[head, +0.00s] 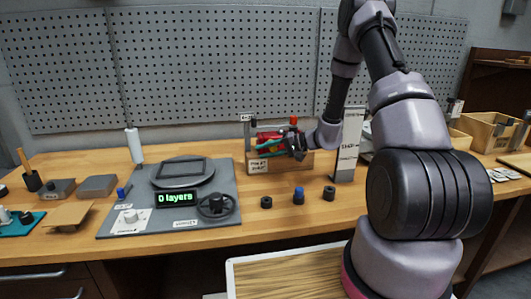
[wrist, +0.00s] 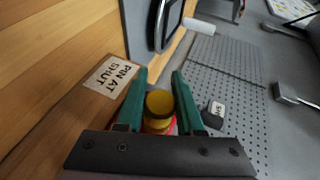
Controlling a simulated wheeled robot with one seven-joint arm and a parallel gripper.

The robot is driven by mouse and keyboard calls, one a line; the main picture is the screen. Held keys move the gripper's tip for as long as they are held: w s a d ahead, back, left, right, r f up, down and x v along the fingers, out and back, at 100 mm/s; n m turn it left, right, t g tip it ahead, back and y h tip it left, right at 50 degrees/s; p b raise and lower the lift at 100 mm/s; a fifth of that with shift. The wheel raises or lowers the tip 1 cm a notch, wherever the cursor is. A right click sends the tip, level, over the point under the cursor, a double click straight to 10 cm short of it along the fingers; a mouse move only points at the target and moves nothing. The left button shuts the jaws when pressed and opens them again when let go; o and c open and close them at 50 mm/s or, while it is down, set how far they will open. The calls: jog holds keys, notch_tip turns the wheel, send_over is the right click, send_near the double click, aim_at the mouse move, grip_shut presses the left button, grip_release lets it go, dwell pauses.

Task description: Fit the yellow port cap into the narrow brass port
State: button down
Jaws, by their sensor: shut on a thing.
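My gripper (wrist: 159,76) has its two green fingers on either side of a round yellow cap (wrist: 158,103) in the wrist view. The fingers are closed on it, and a red part shows just beneath the cap. In the head view my gripper (head: 270,146) is low at the wooden stand (head: 262,168) labelled "PIN AT SHUT", beside a red part (head: 268,136). The yellow cap cannot be made out in the head view. I cannot pick out the narrow brass port in either view.
A grey plate (head: 215,222) with a round platform, a "0 layers" display and a handwheel (head: 217,204) lies to the left. Two black rings (head: 266,202) (head: 329,193) and a blue-topped piece (head: 298,195) stand in front. A white gauge board (head: 347,145) rises right of the stand.

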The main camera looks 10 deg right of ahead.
jog(key=shift+w, duration=0.45)
jog(key=shift+c, duration=2.3)
grip_release()
